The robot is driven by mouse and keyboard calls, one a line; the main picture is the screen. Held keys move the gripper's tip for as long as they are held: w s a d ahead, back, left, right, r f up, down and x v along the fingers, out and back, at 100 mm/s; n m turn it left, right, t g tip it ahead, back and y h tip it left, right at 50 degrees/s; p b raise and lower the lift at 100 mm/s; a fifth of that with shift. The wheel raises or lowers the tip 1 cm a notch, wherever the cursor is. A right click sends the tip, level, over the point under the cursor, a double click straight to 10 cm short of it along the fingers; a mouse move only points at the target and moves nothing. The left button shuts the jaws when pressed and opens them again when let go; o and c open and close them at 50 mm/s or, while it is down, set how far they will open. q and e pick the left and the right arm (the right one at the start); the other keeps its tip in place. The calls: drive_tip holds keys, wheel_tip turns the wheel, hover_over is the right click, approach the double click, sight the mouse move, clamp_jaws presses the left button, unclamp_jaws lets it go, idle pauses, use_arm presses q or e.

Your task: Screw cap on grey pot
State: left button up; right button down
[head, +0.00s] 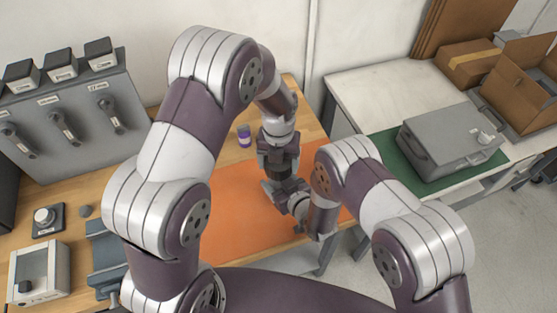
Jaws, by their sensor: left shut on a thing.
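My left gripper (283,190) reaches down over the orange mat (240,205) in the middle of the workbench. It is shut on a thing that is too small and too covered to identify. My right gripper (305,218) is low over the mat's right part, close beside the left one. Its fingers are mostly hidden by its own wrist, so its opening does not show. I cannot make out the grey pot or its cap for sure; the grippers and arms cover that area.
A small purple jar (244,136) stands behind the mat. At right, a grey case (450,140) lies on a green mat (398,158), with cardboard boxes (468,62) behind.

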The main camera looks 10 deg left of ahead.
use_arm(q)
drive_tip(key=o, duration=1)
drive_tip(key=shift+c, duration=0.2)
drive_tip(key=shift+r, duration=2.25)
